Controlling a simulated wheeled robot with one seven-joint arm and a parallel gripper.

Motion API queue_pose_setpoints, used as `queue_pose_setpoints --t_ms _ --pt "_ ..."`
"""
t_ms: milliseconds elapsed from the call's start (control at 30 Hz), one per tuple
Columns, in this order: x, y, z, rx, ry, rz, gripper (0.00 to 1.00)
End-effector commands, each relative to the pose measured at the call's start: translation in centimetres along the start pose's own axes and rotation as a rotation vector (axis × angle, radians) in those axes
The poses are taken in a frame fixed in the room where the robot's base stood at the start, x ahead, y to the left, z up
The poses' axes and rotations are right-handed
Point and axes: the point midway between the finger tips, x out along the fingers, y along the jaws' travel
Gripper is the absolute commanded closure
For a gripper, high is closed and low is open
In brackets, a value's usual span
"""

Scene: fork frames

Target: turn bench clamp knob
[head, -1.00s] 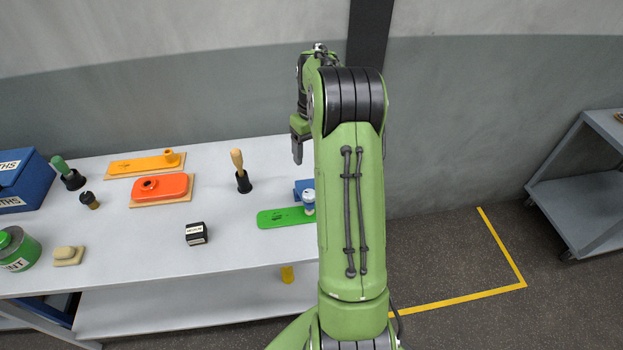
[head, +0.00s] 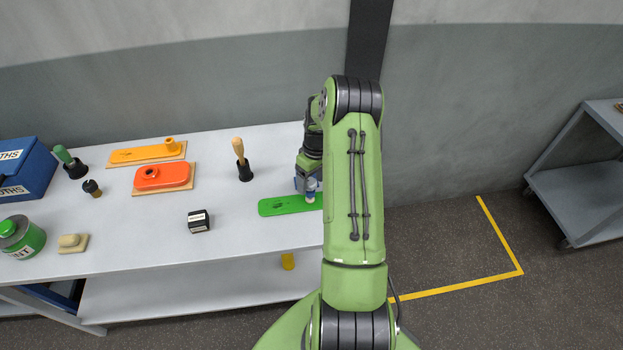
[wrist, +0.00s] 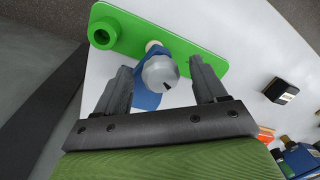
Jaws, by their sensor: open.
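The clamp knob (wrist: 161,72) is a pale grey-silver round knob with a dark mark on top. It stands on a blue clamp body (wrist: 149,98) next to a green plate (wrist: 205,52). My gripper (wrist: 165,78) is open in the wrist view, with one finger on each side of the knob and visible space between fingers and knob. In the head view the knob (head: 310,187) shows just below my gripper, beside the green plate (head: 285,206). My arm hides the right part of the plate and clamp there.
On the bench (head: 250,245) stand a wooden-handled tool (head: 239,158), a small black block (head: 199,221), an orange-red plate (head: 163,177), a yellow-orange plate (head: 147,152), a green tin (head: 21,237) and a blue box (head: 24,168). A grey cart (head: 590,190) stands at the right.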

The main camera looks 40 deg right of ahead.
Motion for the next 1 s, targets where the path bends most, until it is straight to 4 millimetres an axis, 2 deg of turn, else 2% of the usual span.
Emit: queue_pose_setpoints --t_ms 233,600,1000 --pt "0.14 0.01 -0.02 0.000 0.001 0.001 0.29" --pt "0.10 0.02 -0.03 0.000 0.001 0.001 0.85" --pt "0.14 0.02 -0.05 0.083 0.014 0.002 0.85"
